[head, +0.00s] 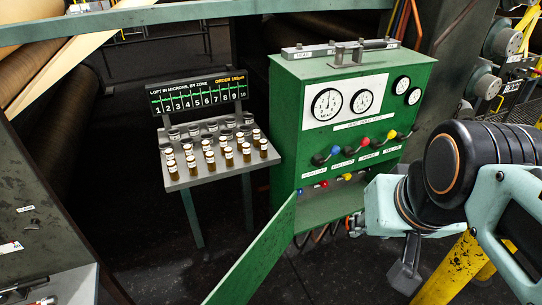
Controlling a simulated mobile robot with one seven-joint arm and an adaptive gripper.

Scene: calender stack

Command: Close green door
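The green door (252,262) stands open at the lower left of the green cabinet (309,105). It swings out from the cabinet's left side toward the bottom of the head view, where the frame cuts off its lower end. The lower compartment of the cabinet is exposed. My gripper (405,266) is at the right, in front of the cabinet's lower right side and well apart from the door. A grey end part points down, but I cannot make out two separate fingers. Nothing held is visible.
A stand (187,182) with several brown vials is left of the cabinet. Gauges and colored-knob levers (375,143) are on the cabinet front. A yellow post (452,268) stands beneath my arm. Dark floor (165,260) lies clear left of the door.

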